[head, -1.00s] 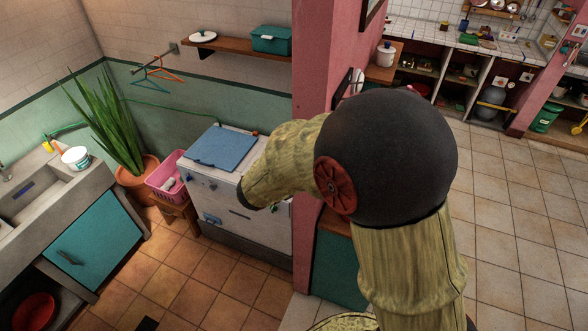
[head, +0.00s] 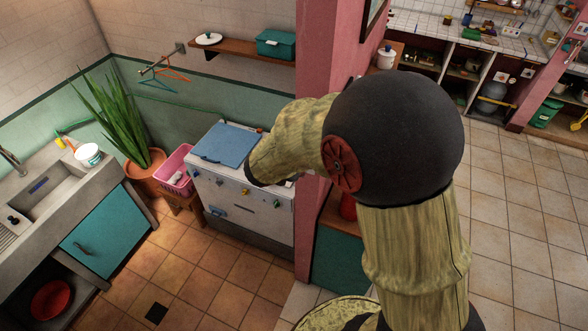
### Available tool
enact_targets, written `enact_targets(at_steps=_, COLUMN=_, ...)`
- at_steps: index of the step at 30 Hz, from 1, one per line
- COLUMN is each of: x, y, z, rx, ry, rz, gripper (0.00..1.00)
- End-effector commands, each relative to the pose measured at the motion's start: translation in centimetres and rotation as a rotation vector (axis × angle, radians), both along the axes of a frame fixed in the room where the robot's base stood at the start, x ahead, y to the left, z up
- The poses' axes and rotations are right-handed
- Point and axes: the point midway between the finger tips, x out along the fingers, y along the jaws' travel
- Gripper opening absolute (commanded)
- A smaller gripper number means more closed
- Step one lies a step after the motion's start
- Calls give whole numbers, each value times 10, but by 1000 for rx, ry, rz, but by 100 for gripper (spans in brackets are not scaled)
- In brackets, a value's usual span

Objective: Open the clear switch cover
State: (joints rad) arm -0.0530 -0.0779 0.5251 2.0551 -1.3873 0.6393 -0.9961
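I cannot make out a clear switch cover anywhere in the head view. My arm fills the middle right, with a big dark round joint and a pale wood-like link that ends in a dark tip over the front of a white machine (head: 243,200). My gripper is not visible, so I cannot see what its fingers do. The machine has a blue lid (head: 226,145) and small knobs on its front. My arm hides part of its right side and the pink wall behind.
A pink basket (head: 175,178) and a potted plant (head: 122,120) stand left of the machine. A concrete sink (head: 50,190) is at the far left. A pink pillar (head: 318,70) stands right of the machine. Tiled floor (head: 205,270) is clear in front.

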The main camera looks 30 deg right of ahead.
Motion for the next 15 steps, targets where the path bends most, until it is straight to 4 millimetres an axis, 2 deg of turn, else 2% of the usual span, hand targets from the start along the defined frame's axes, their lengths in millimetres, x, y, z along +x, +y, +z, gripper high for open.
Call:
enact_targets(at_steps=1, x=8, y=2, z=13, rx=6, ry=-14, rz=11, gripper=0)
enact_targets(at_steps=15, x=8, y=5, z=5, rx=10, ry=-12, rz=16, gripper=26)
